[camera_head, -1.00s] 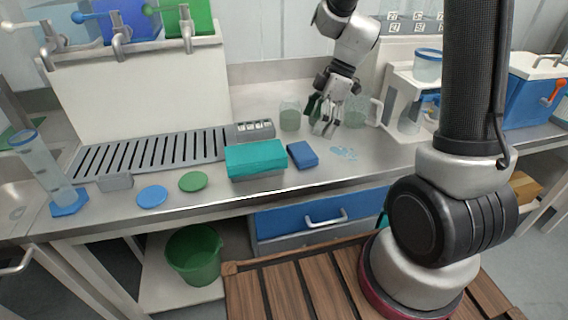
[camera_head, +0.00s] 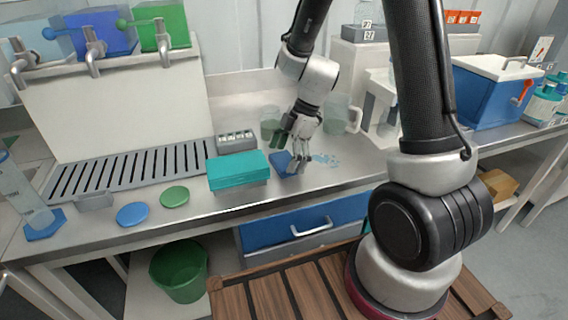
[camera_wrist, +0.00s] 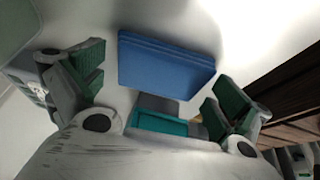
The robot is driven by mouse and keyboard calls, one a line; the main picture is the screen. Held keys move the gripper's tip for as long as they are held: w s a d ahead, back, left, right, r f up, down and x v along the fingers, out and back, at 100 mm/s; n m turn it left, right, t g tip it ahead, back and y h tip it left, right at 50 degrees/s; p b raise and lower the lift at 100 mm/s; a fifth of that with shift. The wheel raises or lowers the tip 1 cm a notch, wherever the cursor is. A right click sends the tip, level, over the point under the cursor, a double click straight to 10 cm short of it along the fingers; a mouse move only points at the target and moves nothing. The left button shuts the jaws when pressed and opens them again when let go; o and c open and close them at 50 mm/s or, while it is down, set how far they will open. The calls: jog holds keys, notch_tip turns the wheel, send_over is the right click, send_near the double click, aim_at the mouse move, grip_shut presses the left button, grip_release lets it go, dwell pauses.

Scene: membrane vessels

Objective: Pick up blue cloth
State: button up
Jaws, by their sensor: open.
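The blue cloth (camera_head: 279,160) is a folded pad lying on the steel counter, right of the teal-topped box. In the head view my gripper (camera_head: 290,162) is low over the counter at the cloth and hides part of it. In the wrist view the whole cloth (camera_wrist: 166,64) shows between and beyond the open fingers of my gripper (camera_wrist: 160,92). The green-padded fingertips are spread on both sides of it, and nothing is held. I cannot tell whether a finger touches the cloth.
The teal-topped box (camera_head: 238,170) stands close left of the cloth. A clear beaker (camera_head: 270,124) and a jug (camera_head: 340,114) stand behind my gripper. Blue (camera_head: 132,214) and green (camera_head: 174,196) discs lie at the left front.

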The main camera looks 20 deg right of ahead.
jog(key=c, duration=0.7)
